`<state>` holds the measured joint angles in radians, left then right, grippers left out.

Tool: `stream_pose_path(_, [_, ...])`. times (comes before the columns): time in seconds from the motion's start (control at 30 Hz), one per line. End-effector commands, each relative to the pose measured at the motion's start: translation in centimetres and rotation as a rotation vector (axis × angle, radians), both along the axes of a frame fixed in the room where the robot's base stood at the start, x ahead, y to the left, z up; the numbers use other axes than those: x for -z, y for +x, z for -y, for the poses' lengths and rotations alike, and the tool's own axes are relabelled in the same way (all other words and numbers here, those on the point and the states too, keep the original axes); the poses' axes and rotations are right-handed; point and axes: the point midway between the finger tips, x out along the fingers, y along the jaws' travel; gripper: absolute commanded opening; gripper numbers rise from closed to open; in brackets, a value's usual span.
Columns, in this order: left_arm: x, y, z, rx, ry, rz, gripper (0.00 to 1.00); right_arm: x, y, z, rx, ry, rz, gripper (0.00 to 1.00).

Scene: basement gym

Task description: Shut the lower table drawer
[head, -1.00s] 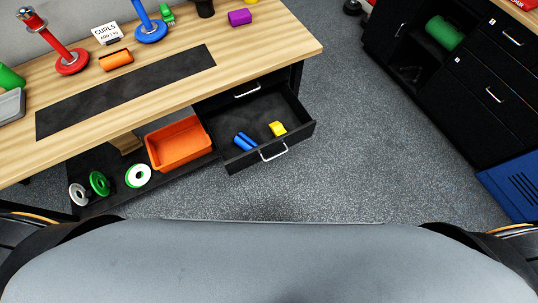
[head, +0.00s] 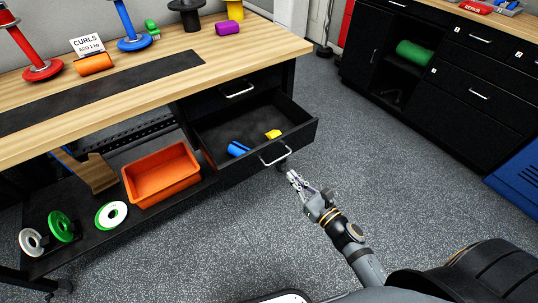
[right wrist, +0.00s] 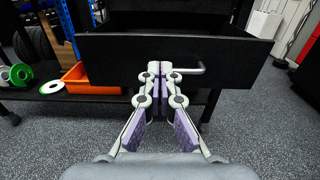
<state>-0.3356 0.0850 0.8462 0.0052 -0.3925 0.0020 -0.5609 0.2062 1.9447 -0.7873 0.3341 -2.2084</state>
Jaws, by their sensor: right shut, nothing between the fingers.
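The lower table drawer (head: 250,131) is black and stands pulled out from under the wooden table. A blue object (head: 237,149) and a yellow object (head: 273,134) lie in it. Its silver bar handle (head: 276,155) is on the front panel. My right gripper (head: 294,178) is shut and empty, just in front of the drawer front near the handle. In the right wrist view the shut fingertips (right wrist: 160,68) overlap the drawer front (right wrist: 120,58) at the left end of the handle (right wrist: 190,69); I cannot tell whether they touch. My left gripper is out of view.
The upper drawer's handle (head: 238,90) sits flush above the open drawer. An orange bin (head: 162,175) and several weight plates (head: 110,215) are on the low shelf at left. A black cabinet (head: 465,95) stands at right. The floor between is clear.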

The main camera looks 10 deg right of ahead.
Motion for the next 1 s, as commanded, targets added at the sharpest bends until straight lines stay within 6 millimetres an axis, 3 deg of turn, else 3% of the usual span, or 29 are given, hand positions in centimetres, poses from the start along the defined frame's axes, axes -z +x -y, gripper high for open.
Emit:
stream_pose_path(0.03, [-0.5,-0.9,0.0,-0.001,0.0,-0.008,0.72,-0.7,0.9,-0.3,0.003,0.004,0.002,0.0])
stream_pose_path(0.27, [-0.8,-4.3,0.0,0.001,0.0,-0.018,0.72,-0.6,5.7,-2.1,0.002,0.005,0.0,0.0])
stream_pose_path(0.5, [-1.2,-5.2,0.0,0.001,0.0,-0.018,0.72,-0.3,9.9,-3.6,0.001,0.006,-0.001,0.0])
stream_pose_path(0.7, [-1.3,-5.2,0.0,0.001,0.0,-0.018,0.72,-0.1,11.6,-4.2,0.001,0.003,-0.002,0.0])
stream_pose_path(1.0, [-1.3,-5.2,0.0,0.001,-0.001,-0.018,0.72,0.0,11.8,-4.3,0.001,0.004,-0.004,0.0])
